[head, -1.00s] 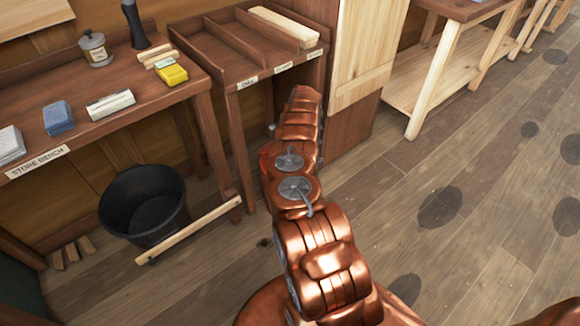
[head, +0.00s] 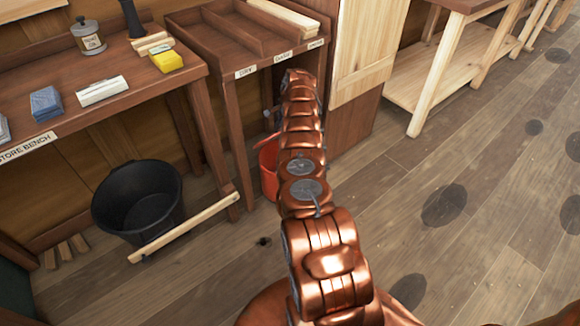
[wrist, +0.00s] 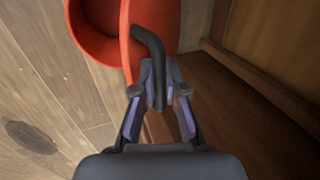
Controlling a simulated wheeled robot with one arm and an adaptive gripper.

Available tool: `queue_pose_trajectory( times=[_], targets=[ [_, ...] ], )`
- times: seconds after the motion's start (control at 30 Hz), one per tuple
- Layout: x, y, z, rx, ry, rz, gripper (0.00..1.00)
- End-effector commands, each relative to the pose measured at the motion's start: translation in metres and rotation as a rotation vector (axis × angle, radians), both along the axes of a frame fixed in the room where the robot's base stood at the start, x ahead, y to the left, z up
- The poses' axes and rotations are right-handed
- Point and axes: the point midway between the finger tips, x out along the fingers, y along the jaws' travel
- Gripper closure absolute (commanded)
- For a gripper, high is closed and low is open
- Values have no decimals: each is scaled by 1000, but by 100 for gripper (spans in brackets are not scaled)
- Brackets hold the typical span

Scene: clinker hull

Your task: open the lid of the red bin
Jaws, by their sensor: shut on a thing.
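The red bin (wrist: 85,43) shows at the top of the wrist view, with its round mouth partly uncovered. Its red lid (wrist: 168,20) is tilted up beside the mouth and carries a curved black handle (wrist: 150,45). My gripper (wrist: 158,88) is shut on this handle, one finger on each side. In the head view the bin (head: 268,168) stands on the floor by the sorting bench, mostly hidden behind my arm. The lid and the grip are hard to see there.
A wooden panel (wrist: 265,40) is close on the right in the wrist view. A black bucket (head: 138,200) and a wooden batten (head: 185,228) are left of the bin. The store bench (head: 95,105) stands behind them. Open floor lies to the right.

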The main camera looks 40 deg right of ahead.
Motion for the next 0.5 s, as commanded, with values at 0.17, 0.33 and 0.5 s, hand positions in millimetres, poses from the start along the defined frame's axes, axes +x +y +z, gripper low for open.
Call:
queue_pose_trajectory(
  times=[0.17, 0.33, 0.5],
  targets=[
    [4, 2, -5, 1, 7, 5, 100],
    [5, 1, -3, 0, 16, 1, 100],
    [5, 1, 1, -4, 23, -5, 100]
  ],
)
